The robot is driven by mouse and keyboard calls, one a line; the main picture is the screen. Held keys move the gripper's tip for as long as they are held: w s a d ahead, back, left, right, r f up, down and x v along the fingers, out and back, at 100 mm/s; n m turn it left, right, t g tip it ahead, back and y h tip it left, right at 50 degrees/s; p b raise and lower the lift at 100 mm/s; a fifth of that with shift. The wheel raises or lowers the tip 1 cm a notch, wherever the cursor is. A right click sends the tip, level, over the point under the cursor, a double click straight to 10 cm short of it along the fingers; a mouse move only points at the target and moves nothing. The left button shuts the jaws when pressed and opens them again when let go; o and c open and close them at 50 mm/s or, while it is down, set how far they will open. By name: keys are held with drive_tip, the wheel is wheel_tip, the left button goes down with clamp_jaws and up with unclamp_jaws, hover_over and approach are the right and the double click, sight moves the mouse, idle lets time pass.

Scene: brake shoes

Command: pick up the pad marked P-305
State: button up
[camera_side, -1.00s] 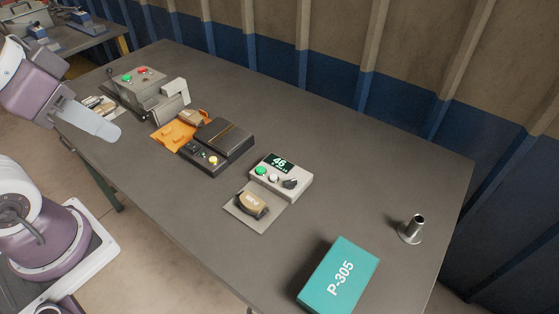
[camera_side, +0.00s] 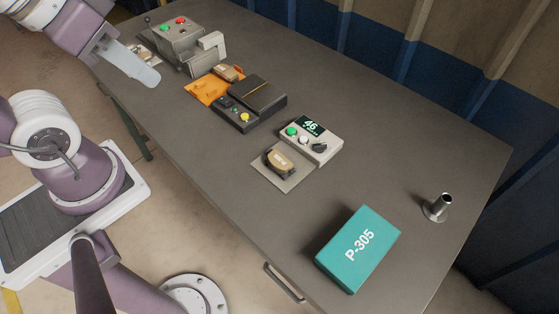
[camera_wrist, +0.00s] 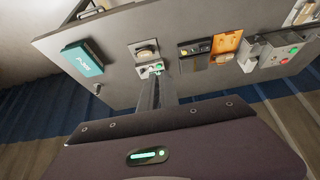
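A tan pad in a dark holder (camera_side: 280,160) lies on the plate of the grey weighing unit; its marking is too small to read. It also shows in the wrist view (camera_wrist: 147,52). A second tan pad (camera_side: 228,73) lies at the orange tray, and light pieces lie beside the lever machine, partly hidden by my gripper. A teal box (camera_side: 357,250) reads P-305 and shows in the wrist view too (camera_wrist: 82,58). My gripper (camera_side: 146,76) is over the table's left end, apart from these pads. Its fingers overlap, so its opening is unclear; nothing shows held.
The weighing unit (camera_side: 311,139) displays 46. A black device with buttons (camera_side: 250,105), the orange tray (camera_side: 202,92) and the grey lever machine (camera_side: 183,42) stand further left. A metal cylinder (camera_side: 437,207) stands at the right. Bare tabletop surrounds the teal box.

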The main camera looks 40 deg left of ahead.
drive_tip(key=o, duration=1.2)
drive_tip(key=w+f+n+g+h, duration=0.4)
drive_tip(key=w+f+n+g, duration=0.35)
drive_tip(key=w, duration=0.55)
drive_tip(key=w+f+n+h, duration=0.3)
drive_tip(key=w+f+h, duration=0.1)
drive_tip(key=f, duration=0.4)
drive_tip(key=n+t+h, duration=0.1)
drive_tip(key=n+h, duration=0.4)
drive_tip(key=n, duration=0.2)
approach(277, 160)
drive_tip(key=shift+d+f+m, duration=0.25)
drive_tip(key=shift+d+f, duration=0.05)
drive_tip(key=shift+d+f+h, duration=0.15)
drive_tip(key=shift+f+h, duration=0.15)
drive_tip(key=shift+f, duration=0.05)
drive_tip(key=x, duration=0.6)
drive_tip(key=shift+d, duration=0.45)
